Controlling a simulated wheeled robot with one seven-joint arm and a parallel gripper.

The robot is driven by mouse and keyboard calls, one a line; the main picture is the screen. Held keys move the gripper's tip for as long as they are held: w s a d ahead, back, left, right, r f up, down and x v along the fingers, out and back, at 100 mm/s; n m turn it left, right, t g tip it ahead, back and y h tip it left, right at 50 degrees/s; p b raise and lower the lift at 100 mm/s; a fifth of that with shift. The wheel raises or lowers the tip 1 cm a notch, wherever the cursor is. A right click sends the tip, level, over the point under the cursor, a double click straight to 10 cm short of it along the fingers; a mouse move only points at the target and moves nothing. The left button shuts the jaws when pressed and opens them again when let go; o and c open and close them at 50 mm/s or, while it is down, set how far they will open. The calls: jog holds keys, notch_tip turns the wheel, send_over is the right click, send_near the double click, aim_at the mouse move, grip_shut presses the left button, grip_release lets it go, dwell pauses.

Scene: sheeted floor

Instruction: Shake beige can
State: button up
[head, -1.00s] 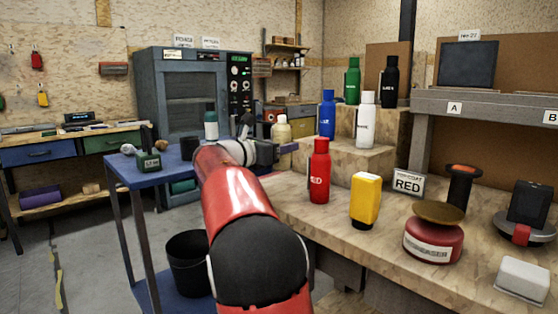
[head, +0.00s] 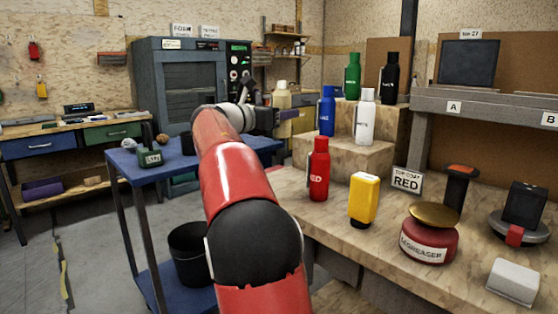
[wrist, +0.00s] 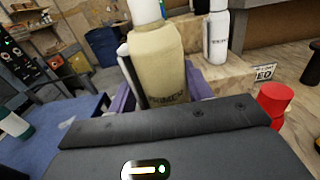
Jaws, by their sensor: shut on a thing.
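The beige can (head: 282,96) is in my gripper (head: 286,115), held up in the air near the far left end of the wooden bench. In the wrist view the can (wrist: 158,62) stands near upright, with a pale top cut off by the frame edge and dark lettering low on its body. The purple finger pads of my gripper (wrist: 165,95) sit on both sides of its lower body, shut on it. The can's lowest part is hidden behind the gripper body.
A red bottle (head: 318,170) and a yellow container (head: 364,200) stand on the bench (head: 330,235). Blue (head: 327,112) and white (head: 365,118) bottles stand on a wooden step, green (head: 353,77) and black (head: 390,78) ones higher. A blue cart (head: 125,160) is at left.

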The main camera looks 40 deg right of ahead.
aim_at(281, 83)
jog(key=shift+r, duration=3.6)
notch_tip(281, 83, down, 7)
jog(key=shift+f, duration=0.1)
